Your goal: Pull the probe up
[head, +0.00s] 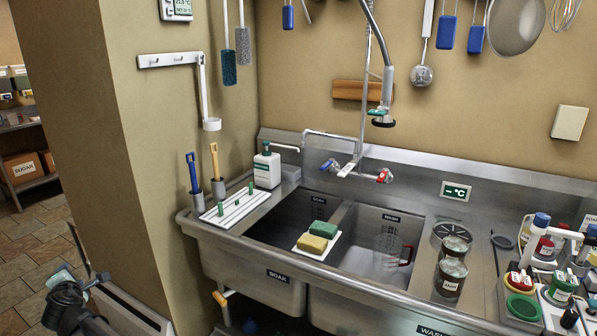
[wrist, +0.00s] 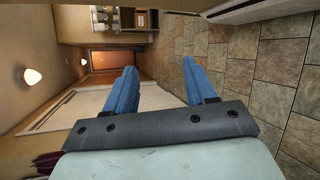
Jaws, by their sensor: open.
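My gripper (wrist: 160,66) is open and empty in the wrist view, its two blue fingers wide apart and facing a tiled floor and a far room. In the head view, part of my arm shows at the lower left, well away from the sink. Two upright handles, one blue (head: 193,172) and one yellow (head: 214,160), stand in metal cups at the sink's left end. I cannot tell whether either is the probe. A display (head: 455,191) on the backsplash reads a dash and °C. The lower ends of both handles are hidden in the cups.
The steel sink has a soak basin (head: 287,223) and a wash basin (head: 367,258). Sponges (head: 318,236) lie on a board across the divider. A soap bottle (head: 267,168) and a white rack (head: 236,208) stand at left. Jars (head: 450,277) and bottles crowd the right.

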